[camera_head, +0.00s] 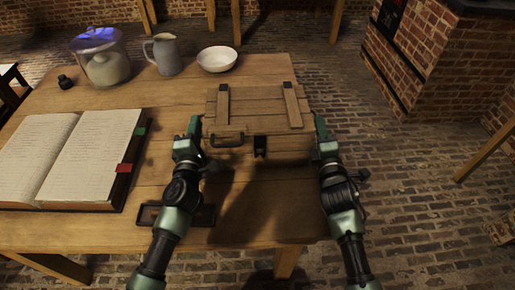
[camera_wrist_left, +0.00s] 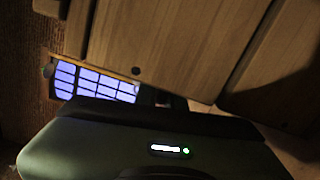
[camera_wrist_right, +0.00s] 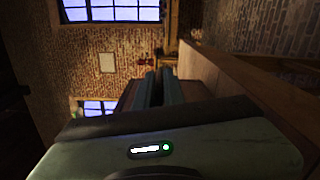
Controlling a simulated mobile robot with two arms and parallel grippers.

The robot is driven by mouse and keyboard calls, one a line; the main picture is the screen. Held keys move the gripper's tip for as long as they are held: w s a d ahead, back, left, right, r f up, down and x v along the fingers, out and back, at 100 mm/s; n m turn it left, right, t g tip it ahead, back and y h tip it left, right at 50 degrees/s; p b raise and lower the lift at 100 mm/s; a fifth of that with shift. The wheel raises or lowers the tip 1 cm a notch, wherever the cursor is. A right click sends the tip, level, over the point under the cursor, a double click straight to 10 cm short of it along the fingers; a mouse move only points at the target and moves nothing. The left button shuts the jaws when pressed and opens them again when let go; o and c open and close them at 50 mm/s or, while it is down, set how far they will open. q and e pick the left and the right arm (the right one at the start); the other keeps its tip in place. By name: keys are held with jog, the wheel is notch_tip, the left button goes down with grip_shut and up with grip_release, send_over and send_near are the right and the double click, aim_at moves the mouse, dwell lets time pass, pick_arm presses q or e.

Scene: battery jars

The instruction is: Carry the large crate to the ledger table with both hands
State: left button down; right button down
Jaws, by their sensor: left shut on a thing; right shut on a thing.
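The large crate (camera_head: 256,108) is a wooden box with a closed plank lid, two pale battens and a dark front latch. In the head view it is at the right part of the ledger table (camera_head: 170,108), with a dark shadow in front of it. I cannot tell whether its base touches the tabletop. My left gripper (camera_head: 195,126) is shut on its left side, and my right gripper (camera_head: 320,122) is shut on its right side. Wooden planks fill the top of the left wrist view. The fingertip contacts are mostly hidden.
An open ledger (camera_head: 92,150) lies at the table's left. A glass jar (camera_head: 103,65), grey jug (camera_head: 165,55), white bowl (camera_head: 217,60) and small dark bottle (camera_head: 65,82) stand behind. A shallow dark tray (camera_head: 205,216) lies near the front edge. A brick structure (camera_head: 440,65) stands right.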

pick_arm(q)
jog(key=shift+f+b, duration=0.45)
jog(key=shift+f, duration=0.05)
pick_arm(e)
jog(key=shift+f, duration=0.45)
pick_arm(q)
jog(key=c, duration=1.5)
grip_release()
pick_arm(e)
jog(key=c, duration=1.5)
grip_release()
pick_arm(q)
jog(key=shift+s+r, duration=0.1)
jog(key=shift+r, duration=0.05)
pick_arm(e)
jog(key=shift+s+r, duration=0.1)
pick_arm(q)
jog(key=shift+s, duration=0.3)
jog(key=s, duration=1.1)
jog(key=shift+d, duration=0.3)
jog(key=shift+s, duration=0.15)
pick_arm(e)
jog(key=shift+s, duration=0.15)
jog(key=s, duration=1.1)
jog(key=shift+s+d, duration=0.3)
jog(key=shift+s, duration=0.05)
